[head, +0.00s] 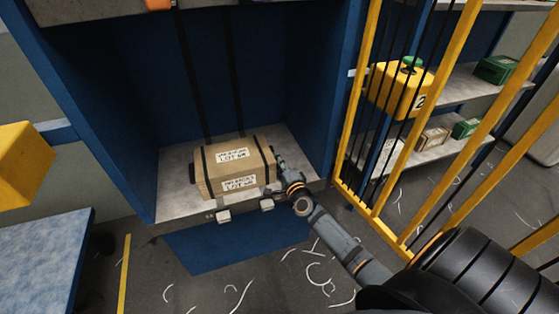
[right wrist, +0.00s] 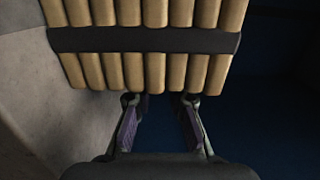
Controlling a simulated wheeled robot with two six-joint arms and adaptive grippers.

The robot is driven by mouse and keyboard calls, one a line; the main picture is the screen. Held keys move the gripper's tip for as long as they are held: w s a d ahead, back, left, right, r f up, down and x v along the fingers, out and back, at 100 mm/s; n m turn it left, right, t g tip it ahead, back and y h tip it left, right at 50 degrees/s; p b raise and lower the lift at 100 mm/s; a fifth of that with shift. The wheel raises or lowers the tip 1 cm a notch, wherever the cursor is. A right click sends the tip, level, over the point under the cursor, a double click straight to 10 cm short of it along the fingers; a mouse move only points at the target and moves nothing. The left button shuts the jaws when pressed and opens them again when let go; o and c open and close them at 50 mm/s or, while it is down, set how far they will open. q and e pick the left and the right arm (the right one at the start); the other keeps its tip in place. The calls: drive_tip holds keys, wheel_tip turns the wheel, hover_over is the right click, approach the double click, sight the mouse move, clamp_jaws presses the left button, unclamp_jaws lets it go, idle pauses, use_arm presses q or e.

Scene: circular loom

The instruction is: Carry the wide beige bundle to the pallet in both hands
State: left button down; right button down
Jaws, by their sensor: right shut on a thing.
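The wide beige bundle (head: 236,167) lies in a blue bay, with dark straps around it and white labels on its top and front. A dark stub shows at its left end. My right gripper (head: 282,167) is at its right end and is shut on it. In the right wrist view, the bundle's row of tan rolls under a dark band (right wrist: 145,40) fills the top, and the right fingers (right wrist: 160,104) reach its near edge; the exact contact is hidden. My left gripper is not in view. I cannot make out a pallet.
The grey bay shelf (head: 180,203) has blue walls on its sides. A yellow barred gate (head: 357,100) stands close on the right, with shelves of boxes behind it. A blue-topped table (head: 40,255) is at the lower left. White scraps litter the floor.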

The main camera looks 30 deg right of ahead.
drive_tip(key=c, duration=1.6)
unclamp_jaws()
drive_tip(key=o, duration=0.4)
drive_tip(key=shift+s, duration=0.15)
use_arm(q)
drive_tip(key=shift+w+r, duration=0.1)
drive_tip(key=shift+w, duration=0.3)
use_arm(e)
drive_tip(key=s+a, duration=0.1)
drive_tip(key=s, duration=1)
drive_tip(key=shift+s+a, duration=0.25)
drive_tip(key=shift+a, duration=0.15)
